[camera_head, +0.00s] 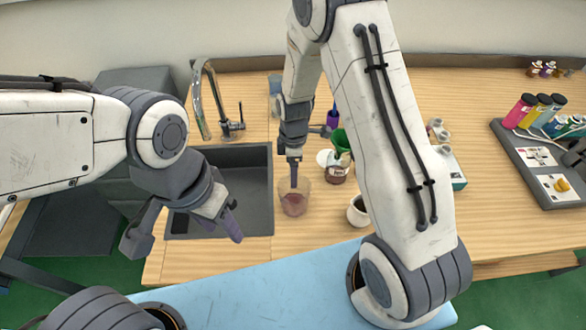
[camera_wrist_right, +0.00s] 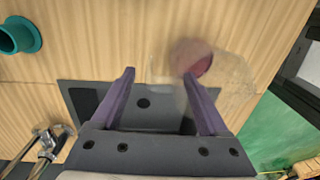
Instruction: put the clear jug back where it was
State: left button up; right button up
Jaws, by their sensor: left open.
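The clear jug (camera_head: 293,198), see-through with reddish liquid low inside, stands on the wooden counter just right of the sink. My right gripper (camera_head: 294,172) points down at it, with a purple finger overlapping its upper part. In the right wrist view the jug (camera_wrist_right: 225,82) shows faintly beside the right-hand finger; I cannot tell if they touch.
The dark sink (camera_head: 258,185) with a tap (camera_head: 212,105) lies left of the jug. A white pot (camera_head: 357,211), a dark jar (camera_head: 336,174) and a green funnel (camera_head: 340,140) stand to its right. A rack of coloured bottles (camera_head: 530,160) is far right.

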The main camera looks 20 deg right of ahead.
jog(key=shift+r, duration=0.5)
jog(key=s+a+r+m+b, duration=0.1)
jog(key=s+a+r, duration=0.1)
jog(key=r, duration=0.5)
jog(key=s+a+r+b, duration=0.1)
jog(key=a+r, duration=0.1)
jog(key=r, duration=0.5)
jog(key=s+a+r+m, duration=0.2)
jog(key=s+m, duration=0.1)
jog(key=s, duration=0.7)
jog(key=s+a+r+m, duration=0.2)
jog(key=s+r+m, duration=0.1)
jog(key=s, duration=0.6)
jog(key=shift+s+a+m+t+y, duration=0.15)
jog(key=shift+s+m+t+y, duration=0.2)
jog(key=shift+m, duration=0.45)
